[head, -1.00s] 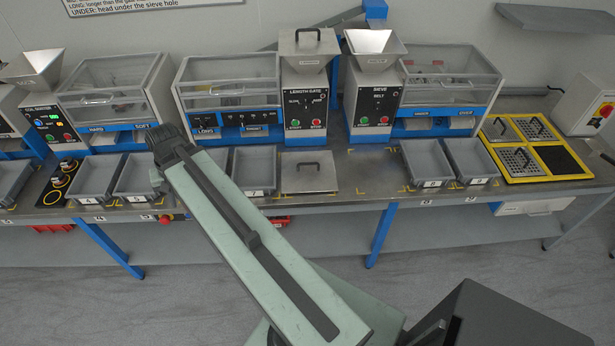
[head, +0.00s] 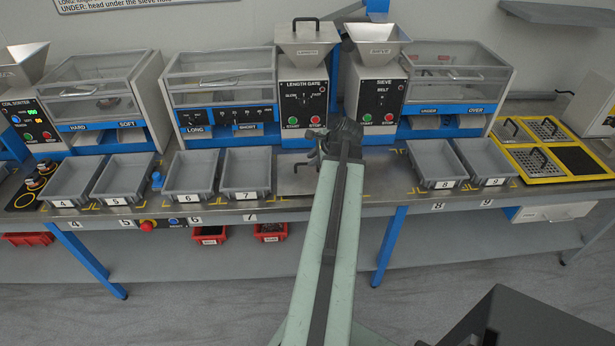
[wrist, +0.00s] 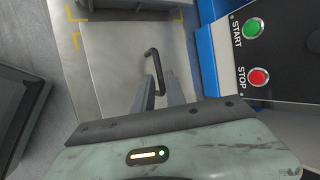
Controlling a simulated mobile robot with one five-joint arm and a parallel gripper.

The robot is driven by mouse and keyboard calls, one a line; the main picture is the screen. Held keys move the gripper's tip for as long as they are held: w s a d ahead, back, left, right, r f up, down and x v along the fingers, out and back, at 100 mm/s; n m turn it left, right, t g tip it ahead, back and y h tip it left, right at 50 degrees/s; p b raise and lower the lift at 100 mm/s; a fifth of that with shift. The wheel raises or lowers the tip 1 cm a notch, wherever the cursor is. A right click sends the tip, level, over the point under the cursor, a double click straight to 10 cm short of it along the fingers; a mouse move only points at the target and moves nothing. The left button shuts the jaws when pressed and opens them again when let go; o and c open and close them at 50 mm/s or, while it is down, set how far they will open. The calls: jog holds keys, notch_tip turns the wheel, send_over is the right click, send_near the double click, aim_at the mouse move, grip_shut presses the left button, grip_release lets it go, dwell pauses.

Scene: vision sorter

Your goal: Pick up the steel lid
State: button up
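The steel lid (head: 290,184) is a flat square plate with a black bar handle. It lies on the bench in front of the length gate machine. In the wrist view the lid (wrist: 112,62) fills the middle, with its handle (wrist: 153,66) standing up from it. My gripper (wrist: 160,80) is open, with its two fingers either side of the handle's near part. I cannot tell whether they touch it or how high above the plate they are. In the head view my gripper (head: 315,148) is over the lid, and my arm hides the lid's right part.
Grey trays stand left of the lid, tray 7 (head: 246,176) nearest, and tray 8 (head: 436,165) stands to the right. The length gate (head: 304,100) rises close behind. A yellow-framed panel (head: 530,178) with handled plates is at far right. A similar handle tops the length gate hopper (head: 305,50).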

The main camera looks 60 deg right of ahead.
aim_at(307, 169)
jog(key=shift+w+d+f, duration=0.1)
jog(key=shift+w+f, duration=0.15)
jog(key=shift+f, duration=0.25)
jog(key=b+x, duration=0.4)
jog(key=x, duration=0.1)
jog(key=shift+f, duration=0.1)
grip_shut()
dwell(0.8)
